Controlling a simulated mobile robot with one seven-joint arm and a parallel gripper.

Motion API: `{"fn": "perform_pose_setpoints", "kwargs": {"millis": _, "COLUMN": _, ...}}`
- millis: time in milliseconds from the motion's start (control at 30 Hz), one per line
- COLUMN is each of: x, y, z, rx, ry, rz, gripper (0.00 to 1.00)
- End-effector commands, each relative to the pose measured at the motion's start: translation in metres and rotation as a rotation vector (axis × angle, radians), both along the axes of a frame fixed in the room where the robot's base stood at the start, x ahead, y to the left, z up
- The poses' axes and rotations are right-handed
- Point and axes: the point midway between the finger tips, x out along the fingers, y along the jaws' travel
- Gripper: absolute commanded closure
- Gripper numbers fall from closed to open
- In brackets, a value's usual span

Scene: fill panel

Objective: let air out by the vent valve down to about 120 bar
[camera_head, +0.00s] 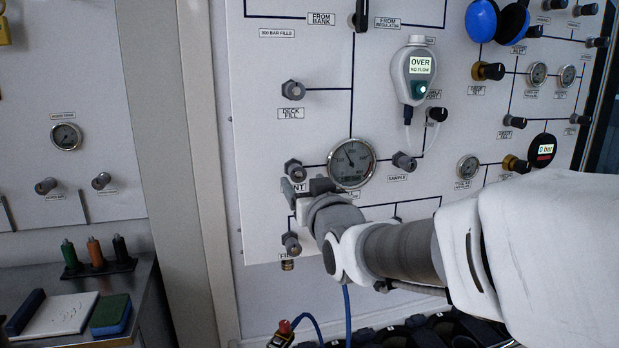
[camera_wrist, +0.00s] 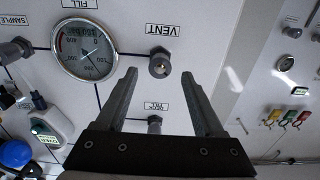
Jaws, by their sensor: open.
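The vent valve is a dark round knob (camera_head: 293,169) at the lower left of the white panel. In the wrist view, which is upside down, the vent knob (camera_wrist: 159,66) sits by its VENT label (camera_wrist: 162,29). My gripper (camera_wrist: 160,76) is open, one fingertip on each side of the knob in the picture; contact is not visible. In the head view my gripper (camera_head: 297,193) is just below the knob and partly covers the label. The round fill gauge (camera_head: 350,163) is right of the knob; it also shows in the wrist view (camera_wrist: 85,49), its reading too small to tell.
Another knob (camera_head: 291,243) is below my gripper. The deck fill knob (camera_head: 292,89) is above, and the sample knob (camera_head: 404,161) is right of the gauge. A handheld meter (camera_head: 417,72) reading OVER, NO FLOW hangs on the panel. A bench (camera_head: 130,290) stands lower left.

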Motion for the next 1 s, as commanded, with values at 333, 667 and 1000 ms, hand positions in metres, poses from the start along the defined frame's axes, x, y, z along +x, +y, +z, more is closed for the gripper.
{"fn": "perform_pose_setpoints", "kwargs": {"millis": 333, "x": 0.037, "y": 0.01, "z": -0.001, "rx": 0.001, "ry": 0.001, "rz": 0.0, "gripper": 0.3}}
{"fn": "perform_pose_setpoints", "kwargs": {"millis": 667, "x": 0.041, "y": 0.012, "z": 0.0, "rx": 0.0, "ry": 0.0, "rz": 0.0, "gripper": 0.3}}
{"fn": "perform_pose_setpoints", "kwargs": {"millis": 1000, "x": 0.041, "y": 0.011, "z": 0.0, "rx": 0.0, "ry": 0.0, "rz": 0.0, "gripper": 0.82}}
